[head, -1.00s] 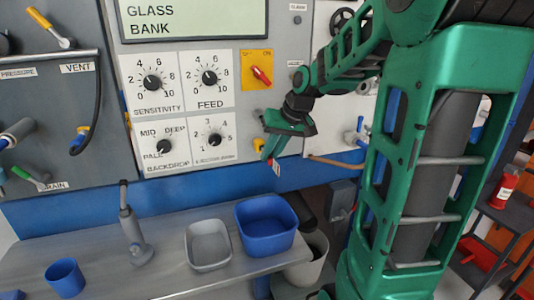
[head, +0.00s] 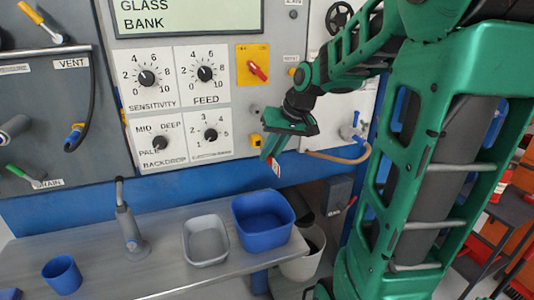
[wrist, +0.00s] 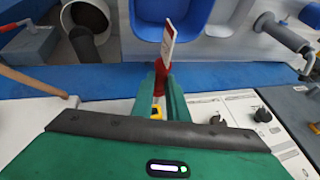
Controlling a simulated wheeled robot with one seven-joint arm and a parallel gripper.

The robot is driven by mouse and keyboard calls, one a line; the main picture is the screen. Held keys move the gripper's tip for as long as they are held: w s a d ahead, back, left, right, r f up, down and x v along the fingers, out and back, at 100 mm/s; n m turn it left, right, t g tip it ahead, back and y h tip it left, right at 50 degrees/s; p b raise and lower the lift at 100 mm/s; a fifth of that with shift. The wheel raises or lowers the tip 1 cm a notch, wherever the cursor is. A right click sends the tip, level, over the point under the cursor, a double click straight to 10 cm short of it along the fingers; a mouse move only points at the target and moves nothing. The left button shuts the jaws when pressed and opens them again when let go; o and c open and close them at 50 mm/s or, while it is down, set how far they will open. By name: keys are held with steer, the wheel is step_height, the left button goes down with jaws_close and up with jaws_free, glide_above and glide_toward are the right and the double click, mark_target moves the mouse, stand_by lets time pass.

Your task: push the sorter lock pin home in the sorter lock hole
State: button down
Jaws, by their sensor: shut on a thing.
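My gripper (head: 270,152) is in front of the lower right of the control panel. It is shut on a red pin (wrist: 160,78) with a white tag (wrist: 168,38), which shows between the fingers in the wrist view. In the head view only a small red and white bit of the tag (head: 276,168) shows below the fingers. A yellow fitting (head: 256,141) on the panel is just left of my fingers; it also shows between the fingers in the wrist view (wrist: 156,112). I cannot tell whether it is the sorter lock hole. The pin's tip is hidden.
A metal bench (head: 165,271) below holds a blue bin (head: 285,234), a grey tray (head: 187,259), a blue cup (head: 62,276) and a grey handled post (head: 130,240). Panel knobs (head: 211,135) are left of my gripper. A hose (head: 340,158) and blue valve (head: 354,132) are to the right.

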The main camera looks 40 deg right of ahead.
steer(key=shift+s+a, duration=0.3)
steer(key=shift+s, duration=0.65)
steer(key=shift+s+a, duration=0.25)
steer(key=shift+s, duration=0.7)
step_height(320, 180, up, 10)
steer(key=r, duration=0.1)
glide_above(274, 162)
steer(key=shift+w+d+f, duration=0.25)
steer(key=shift+d, duration=0.15)
steer(key=shift+w+d, duration=0.25)
steer(key=shift+w, duration=0.7)
steer(key=shift+w+d, duration=0.3)
steer(key=shift+w, duration=0.6)
steer(key=shift+w+d, duration=0.25)
steer(key=shift+w, duration=0.7)
steer(key=shift+w+d, duration=0.2)
steer(key=shift+w, duration=0.5)
steer(key=shift+w+d, duration=0.25)
steer(key=shift+w, duration=0.45)
steer(key=shift+w+d, duration=0.2)
steer(key=shift+w, duration=0.5)
